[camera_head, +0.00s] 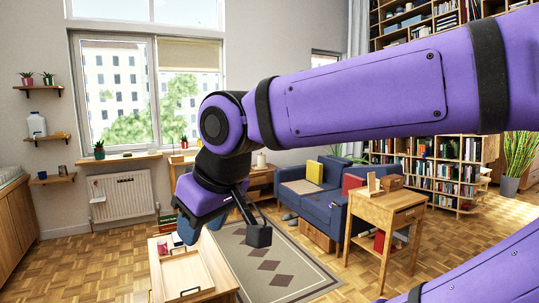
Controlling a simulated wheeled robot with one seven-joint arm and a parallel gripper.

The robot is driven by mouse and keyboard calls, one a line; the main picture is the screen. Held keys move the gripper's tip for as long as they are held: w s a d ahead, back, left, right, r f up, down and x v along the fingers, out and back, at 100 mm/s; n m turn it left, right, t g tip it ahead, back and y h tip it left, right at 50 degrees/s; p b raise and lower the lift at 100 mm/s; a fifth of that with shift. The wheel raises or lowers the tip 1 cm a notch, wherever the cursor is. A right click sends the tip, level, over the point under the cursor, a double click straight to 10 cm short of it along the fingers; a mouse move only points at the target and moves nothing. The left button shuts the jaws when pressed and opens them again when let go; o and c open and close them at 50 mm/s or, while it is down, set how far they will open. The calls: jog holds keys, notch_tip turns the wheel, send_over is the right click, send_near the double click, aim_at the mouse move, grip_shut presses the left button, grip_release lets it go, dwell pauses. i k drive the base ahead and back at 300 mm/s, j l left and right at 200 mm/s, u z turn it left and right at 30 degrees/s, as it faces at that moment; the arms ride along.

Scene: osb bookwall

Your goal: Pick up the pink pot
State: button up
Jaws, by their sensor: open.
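A small pink pot (27,81) with a green plant stands upright on the upper wall shelf at the far left, beside a second small potted plant (48,79). My gripper (223,234) hangs from the arm near the middle of the view, pointing downward above the low wooden table. The hand body hides part of the fingers.
The wooden table (224,275) bears a tray (166,264). A blue sofa (322,208) and a small wooden side table (375,208) stand to the right. A radiator (122,196) is under the window. Wooden floor (90,265) is clear at the left.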

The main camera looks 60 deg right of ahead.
aim_at(27, 82)
jog(key=l+z, duration=0.9)
jog(key=i+l+z, duration=0.15)
jog(key=l+z, duration=0.15)
jog(key=z, duration=0.15)
jog(key=i+l+z, duration=0.4)
jog(key=i+l, duration=0.2)
jog(key=i+l+z, duration=0.45)
jog(key=i, duration=0.2)
jog(key=i+u, duration=0.3)
jog(key=i, duration=0.15)
jog(key=i+u, duration=0.3)
jog(key=i, duration=0.2)
jog(key=i+l+u, duration=0.3)
jog(key=i, duration=0.15)
jog(key=i+u, duration=0.5)
jog(key=i, duration=1.3)
jog(key=i+j+z, duration=0.15)
jog(key=i, duration=1.15)
